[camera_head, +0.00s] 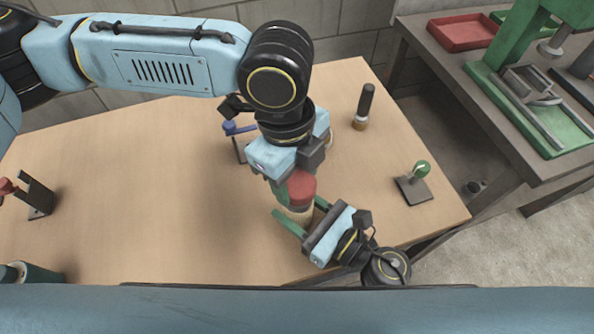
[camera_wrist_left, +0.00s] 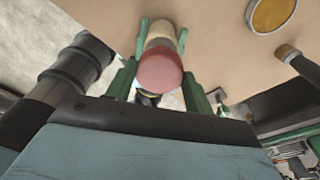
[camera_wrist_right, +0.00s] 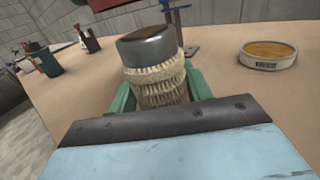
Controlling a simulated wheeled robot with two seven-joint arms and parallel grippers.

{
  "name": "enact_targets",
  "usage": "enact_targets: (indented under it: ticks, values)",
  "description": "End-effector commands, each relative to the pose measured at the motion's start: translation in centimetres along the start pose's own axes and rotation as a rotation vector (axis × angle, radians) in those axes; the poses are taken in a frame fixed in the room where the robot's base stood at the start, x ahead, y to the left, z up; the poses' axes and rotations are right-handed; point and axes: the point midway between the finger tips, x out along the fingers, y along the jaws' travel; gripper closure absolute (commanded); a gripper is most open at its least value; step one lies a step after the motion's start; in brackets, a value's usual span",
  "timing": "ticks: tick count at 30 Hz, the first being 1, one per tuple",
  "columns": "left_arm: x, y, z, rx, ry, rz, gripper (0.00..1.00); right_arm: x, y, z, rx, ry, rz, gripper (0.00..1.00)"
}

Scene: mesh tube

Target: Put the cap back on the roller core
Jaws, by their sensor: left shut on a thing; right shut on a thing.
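The red cap (camera_head: 302,187) is in my left gripper (camera_head: 288,185), between its green fingers; it also shows in the left wrist view (camera_wrist_left: 160,72). The roller core stands upright in my right gripper (camera_head: 297,210), wrapped in a beige woven mesh sleeve (camera_wrist_right: 158,85). The core's dark grey top end (camera_wrist_right: 147,46) sticks out above the mesh. The cap is above the core; in the right wrist view a strip of red shows at the top edge, apart from the core's top. The core's lower part is hidden by the right gripper.
A round tin with amber contents (camera_wrist_right: 268,57) and a blue-handled clamp (camera_head: 238,130) are behind the grippers. A dark-handled brush (camera_head: 364,105) and a green-knobbed stand (camera_head: 415,183) stand on the right. The table's left middle (camera_head: 150,190) is clear.

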Motion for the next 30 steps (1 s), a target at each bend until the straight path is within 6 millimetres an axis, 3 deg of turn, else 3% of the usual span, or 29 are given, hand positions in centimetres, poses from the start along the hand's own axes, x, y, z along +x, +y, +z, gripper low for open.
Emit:
enact_targets:
  ticks: [19, 30]
  values:
    - [0.8, 0.0, 0.1, 0.0, 0.0, 0.0, 0.68, 0.0, 0.0, 0.0, 0.0, 0.001, 0.0, 0.92]
    - [2.5, 0.0, 0.3, 0.002, 0.0, -0.001, 0.68, 0.0, 0.0, -0.1, 0.0, 0.001, 0.0, 0.92]
